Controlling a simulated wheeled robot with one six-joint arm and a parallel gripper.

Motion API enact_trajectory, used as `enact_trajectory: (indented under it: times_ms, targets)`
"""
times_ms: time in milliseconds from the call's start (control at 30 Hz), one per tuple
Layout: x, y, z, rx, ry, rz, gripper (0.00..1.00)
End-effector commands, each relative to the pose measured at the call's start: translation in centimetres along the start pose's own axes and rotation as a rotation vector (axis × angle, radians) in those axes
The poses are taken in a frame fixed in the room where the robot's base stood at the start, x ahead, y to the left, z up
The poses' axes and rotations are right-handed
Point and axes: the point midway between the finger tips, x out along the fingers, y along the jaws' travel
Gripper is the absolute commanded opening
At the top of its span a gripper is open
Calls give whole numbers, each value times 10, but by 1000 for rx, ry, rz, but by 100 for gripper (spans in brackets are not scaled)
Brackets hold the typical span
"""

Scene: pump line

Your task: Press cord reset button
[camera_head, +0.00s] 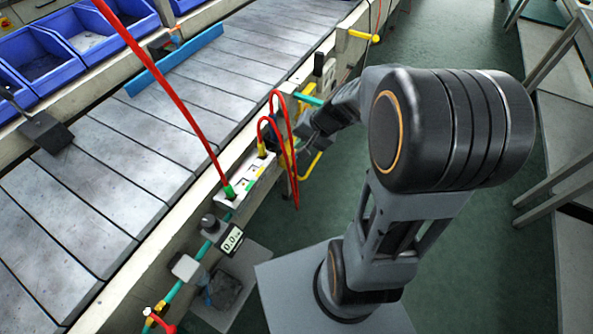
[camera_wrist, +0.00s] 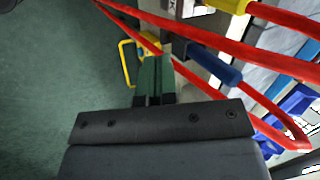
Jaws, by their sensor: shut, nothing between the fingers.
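My gripper (camera_head: 299,143) reaches along the side of the conveyor, beside the looped red cords. In the wrist view its green fingertips (camera_wrist: 153,80) are together with nothing between them. A yellow handle-like loop (camera_wrist: 126,62) shows just beyond and left of the fingertips, and I cannot tell whether they touch it. I cannot make out a part that is clearly the cord reset button; it may be hidden behind my gripper or arm.
Red cords (camera_wrist: 225,40) cross close to my gripper, with a blue plug (camera_wrist: 214,65) beside it. A white socket panel (camera_head: 243,185), a small display (camera_head: 231,239) and a white box (camera_head: 185,266) line the conveyor (camera_head: 150,125).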

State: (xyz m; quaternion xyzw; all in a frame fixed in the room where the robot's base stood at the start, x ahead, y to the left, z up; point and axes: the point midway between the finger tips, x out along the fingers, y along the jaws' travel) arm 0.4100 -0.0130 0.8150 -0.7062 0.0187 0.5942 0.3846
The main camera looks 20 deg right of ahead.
Motion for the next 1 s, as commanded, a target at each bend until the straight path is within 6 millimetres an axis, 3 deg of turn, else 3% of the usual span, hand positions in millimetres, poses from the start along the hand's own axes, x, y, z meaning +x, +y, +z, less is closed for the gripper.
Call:
enact_trajectory:
  times_ms: [33,100,200,400,533,700,1000]
  targets:
    - [44,30,-18,103,4,-41,0]
    - [74,54,-42,230,25,-101,0]
    - [112,89,-72,394,62,-170,0]
    - [166,154,-112,641,136,-255,0]
    - [187,183,-127,744,174,-284,0]
    - [200,204,-136,814,201,-302,0]
    - [202,209,-138,834,209,-307,0]
